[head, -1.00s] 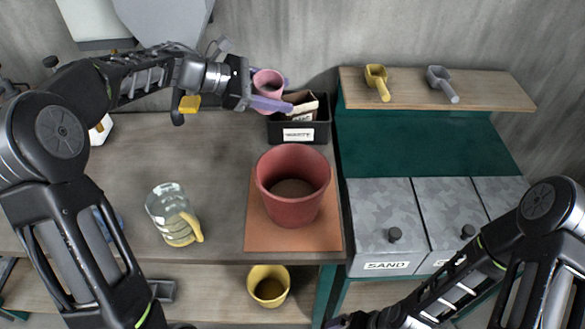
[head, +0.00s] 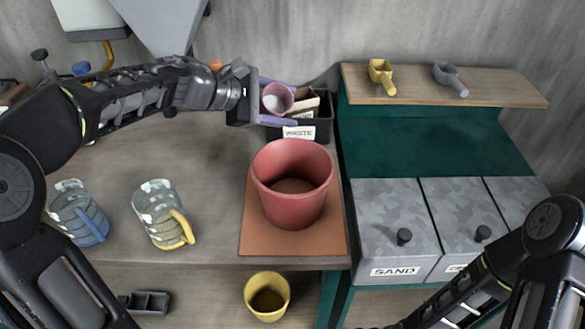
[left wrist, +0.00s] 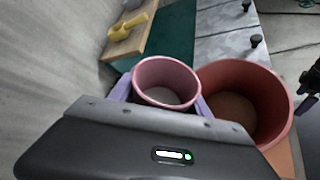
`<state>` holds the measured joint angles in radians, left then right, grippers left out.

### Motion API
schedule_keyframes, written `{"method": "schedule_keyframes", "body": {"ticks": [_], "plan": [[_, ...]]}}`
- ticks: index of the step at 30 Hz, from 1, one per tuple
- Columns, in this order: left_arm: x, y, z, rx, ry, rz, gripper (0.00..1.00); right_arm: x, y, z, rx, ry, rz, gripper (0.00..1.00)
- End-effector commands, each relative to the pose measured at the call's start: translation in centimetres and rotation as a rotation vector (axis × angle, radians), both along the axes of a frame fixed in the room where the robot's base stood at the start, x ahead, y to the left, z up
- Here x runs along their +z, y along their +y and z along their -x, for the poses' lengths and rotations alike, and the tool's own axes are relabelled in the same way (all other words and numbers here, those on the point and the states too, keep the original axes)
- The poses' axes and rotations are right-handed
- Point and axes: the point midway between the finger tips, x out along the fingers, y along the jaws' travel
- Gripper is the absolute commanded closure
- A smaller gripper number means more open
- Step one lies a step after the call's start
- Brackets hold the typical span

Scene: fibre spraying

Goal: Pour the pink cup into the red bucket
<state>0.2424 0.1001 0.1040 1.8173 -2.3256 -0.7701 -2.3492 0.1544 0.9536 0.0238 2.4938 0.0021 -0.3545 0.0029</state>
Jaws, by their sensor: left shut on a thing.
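The pink cup (head: 277,99) is held between the purple fingers of my left gripper (head: 279,101), which is shut on it. In the head view the cup is tilted and its open mouth shows, with pale contents inside. The cup also shows in the left wrist view (left wrist: 165,82), with greyish stuff at its bottom. The red bucket (head: 292,210) stands upright on a brown mat (head: 255,240), with dark brown stuff inside. The cup is behind the bucket, slightly to the left and apart from it in the head view.
A black waste bin (head: 318,128) stands right behind the bucket, beside the cup. Two glass jugs, one with a yellow handle (head: 163,215) and one with a blue handle (head: 76,212), stand left. A yellow bucket (head: 267,297) sits below. Scoops lie on the right shelf (head: 430,88).

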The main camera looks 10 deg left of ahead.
Motion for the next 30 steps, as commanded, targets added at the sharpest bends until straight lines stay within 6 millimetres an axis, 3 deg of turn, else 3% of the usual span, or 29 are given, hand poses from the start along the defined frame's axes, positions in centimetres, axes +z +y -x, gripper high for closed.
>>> {"method": "schedule_keyframes", "body": {"ticks": [26, 30], "plan": [[-3.2, -0.2, 0.2, -0.001, -0.089, -0.081, 0.85, -4.1, 0.1, -0.3, 0.001, -0.009, -0.005, 0.0], [-2.9, -0.1, 0.2, -0.001, -0.104, -0.094, 0.85, -4.0, 0.1, -0.3, 0.001, -0.009, -0.005, 0.0]]}}
